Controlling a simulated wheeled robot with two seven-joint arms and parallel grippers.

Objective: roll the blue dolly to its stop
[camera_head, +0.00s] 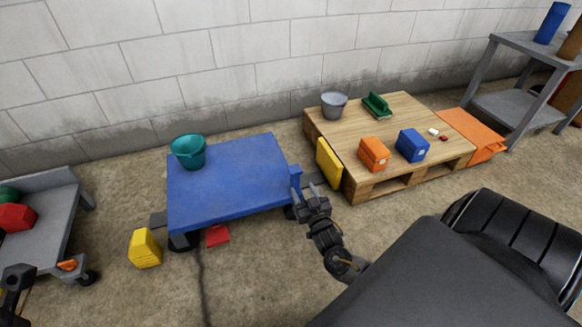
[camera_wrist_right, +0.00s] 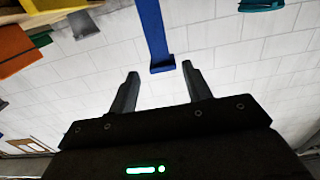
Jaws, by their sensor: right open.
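The blue dolly (camera_head: 235,190) stands on the floor left of centre, with a teal bucket (camera_head: 188,153) on its back left corner. A yellow panel (camera_head: 329,164) stands upright between the dolly and the pallet, apart from the dolly; I cannot tell if it is the stop. My right gripper (camera_head: 308,193) is open and empty at the dolly's right edge. In the right wrist view, a blue bar (camera_wrist_right: 156,35) lies beyond and between the open fingertips (camera_wrist_right: 160,70), not gripped. A dark part of my left arm shows at the lower left; its jaws cannot be made out.
A wooden pallet (camera_head: 410,113) with a grey bucket, orange and blue boxes and small items stands right of the dolly. A yellow block (camera_head: 144,249) and a red piece (camera_head: 217,236) lie in front. A grey cart (camera_head: 45,225) is at left. The block wall closes the back.

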